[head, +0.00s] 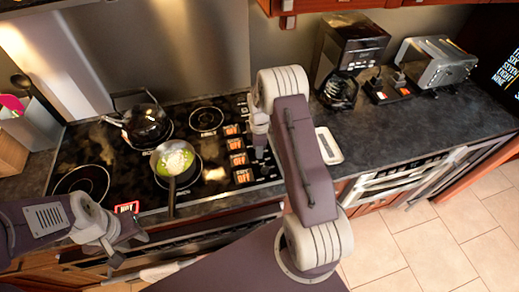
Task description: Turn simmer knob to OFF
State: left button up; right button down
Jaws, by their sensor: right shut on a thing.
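My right gripper (262,160) points down at this strip from above. It is shut on a knob there, which is mostly hidden by the gripper; I cannot read its setting. My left gripper (130,249) is at the lower left, in front of the cooktop's front edge, apart from the knobs. Its fingers look spread and empty.
A pan (175,160) with yellowish food sits on the black cooktop (100,150), its handle toward the front. A dark kettle (147,122) stands behind it. A coffee maker (347,55) and toaster (437,62) stand at the back right. A white dish (328,146) lies right of my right arm.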

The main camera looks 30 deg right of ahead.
jog(key=c, duration=1.1)
grip_release()
jog(key=shift+c, duration=0.2)
jog(key=shift+r, duration=0.35)
notch_tip(320, 180, up, 8)
jog(key=b, duration=0.2)
jog(key=shift+r, duration=0.2)
